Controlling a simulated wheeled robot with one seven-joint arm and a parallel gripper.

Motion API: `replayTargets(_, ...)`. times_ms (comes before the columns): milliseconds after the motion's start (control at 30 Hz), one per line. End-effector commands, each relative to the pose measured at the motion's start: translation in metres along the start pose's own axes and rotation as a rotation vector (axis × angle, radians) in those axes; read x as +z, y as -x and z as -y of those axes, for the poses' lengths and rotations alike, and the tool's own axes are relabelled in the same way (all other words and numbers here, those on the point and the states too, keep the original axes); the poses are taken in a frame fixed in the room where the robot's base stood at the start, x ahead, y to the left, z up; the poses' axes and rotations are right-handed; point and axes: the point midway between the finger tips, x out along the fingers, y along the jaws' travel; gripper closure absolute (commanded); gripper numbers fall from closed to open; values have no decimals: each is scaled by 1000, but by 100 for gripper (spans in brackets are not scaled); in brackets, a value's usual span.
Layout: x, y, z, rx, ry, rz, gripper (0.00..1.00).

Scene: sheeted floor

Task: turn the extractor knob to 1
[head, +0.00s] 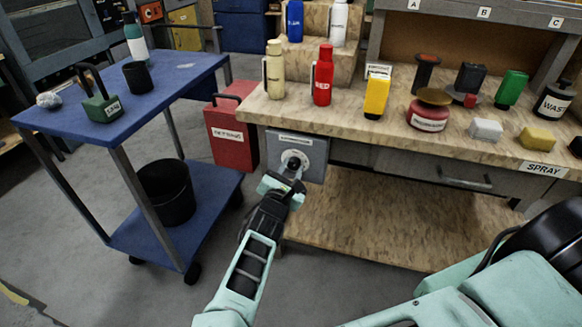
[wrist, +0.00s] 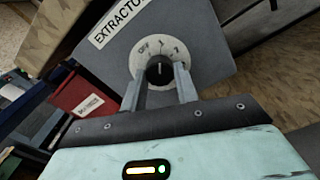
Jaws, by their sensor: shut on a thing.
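The grey extractor box (head: 317,162) hangs under the front left of the workbench; its label and face show in the wrist view (wrist: 205,50). Its round white dial (wrist: 141,55) carries OFF at the left, then what looks like 1 at the top and 2 at the right. The black extractor knob (wrist: 159,72) is at the dial's centre, with a small light line pointing roughly up, near the middle mark; its exact setting is hard to read. My gripper (head: 289,176) is at the dial, its two fingers (wrist: 159,84) shut on the knob from either side.
A red box (head: 231,135) stands left of the extractor. The blue cart (head: 170,85) with a black bin (head: 166,195) is further left. The bench top (head: 300,112) holds bottles and several small items. A lower wooden shelf (head: 370,220) is bare.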

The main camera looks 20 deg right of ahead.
Motion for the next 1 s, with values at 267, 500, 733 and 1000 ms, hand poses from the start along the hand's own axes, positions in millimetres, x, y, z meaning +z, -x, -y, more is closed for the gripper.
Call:
replayTargets(267, 0, 1, 0, 0, -54, 1, 93)
replayTargets(500, 0, 1, 0, 0, -57, 0, 93)
replayTargets(733, 0, 0, 0, 0, -57, 0, 48)
replayTargets(1000, 0, 0, 0, 0, -57, 0, 48)
